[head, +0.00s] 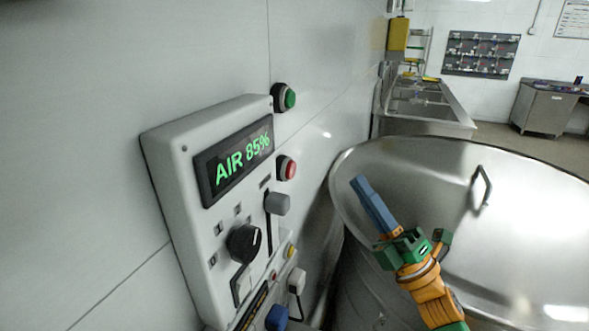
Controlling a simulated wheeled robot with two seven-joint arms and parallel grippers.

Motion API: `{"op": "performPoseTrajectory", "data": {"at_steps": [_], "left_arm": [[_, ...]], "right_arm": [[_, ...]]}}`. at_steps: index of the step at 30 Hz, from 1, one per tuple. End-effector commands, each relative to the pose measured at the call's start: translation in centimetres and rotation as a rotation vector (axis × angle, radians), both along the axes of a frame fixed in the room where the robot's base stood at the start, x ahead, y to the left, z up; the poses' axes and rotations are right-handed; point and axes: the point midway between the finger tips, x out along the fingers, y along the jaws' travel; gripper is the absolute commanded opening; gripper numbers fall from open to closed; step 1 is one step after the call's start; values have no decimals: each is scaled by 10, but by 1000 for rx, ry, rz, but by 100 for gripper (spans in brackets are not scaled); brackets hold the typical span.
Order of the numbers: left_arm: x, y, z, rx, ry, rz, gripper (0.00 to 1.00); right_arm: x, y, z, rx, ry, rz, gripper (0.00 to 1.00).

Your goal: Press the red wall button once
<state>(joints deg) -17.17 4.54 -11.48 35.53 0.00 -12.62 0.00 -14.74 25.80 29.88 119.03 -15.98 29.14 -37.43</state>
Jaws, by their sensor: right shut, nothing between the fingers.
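The red button (286,168) sits in a silver ring on the wall, at the right edge of a white control box. A green button (284,97) is on the wall above it. My right gripper (362,186) is shut and empty, with its blue fingers pointing up and left. In the picture it is to the right of the red button and a little lower, apart from it, in front of the steel vessel. My left gripper is not in view.
The white control box (164,149) has a green "AIR 85%" display (242,160), a black knob (243,242) and a grey slider (278,203). A large lidded steel vessel (420,170) fills the right side. A steel sink counter (425,118) stands behind.

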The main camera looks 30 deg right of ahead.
Motion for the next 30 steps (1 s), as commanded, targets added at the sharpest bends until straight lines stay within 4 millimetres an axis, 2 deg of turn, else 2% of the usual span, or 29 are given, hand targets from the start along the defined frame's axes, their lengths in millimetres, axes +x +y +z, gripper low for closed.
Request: {"op": "performPoseTrajectory", "data": {"at_steps": [15, 21, 30], "left_arm": [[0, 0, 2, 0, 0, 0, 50], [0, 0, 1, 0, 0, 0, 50], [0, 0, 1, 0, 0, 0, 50]], "right_arm": [[53, 45, 0, 4, -1, 2, 0], [62, 54, 0, -1, -1, 1, 0], [63, 55, 0, 0, 0, 1, 0]]}}
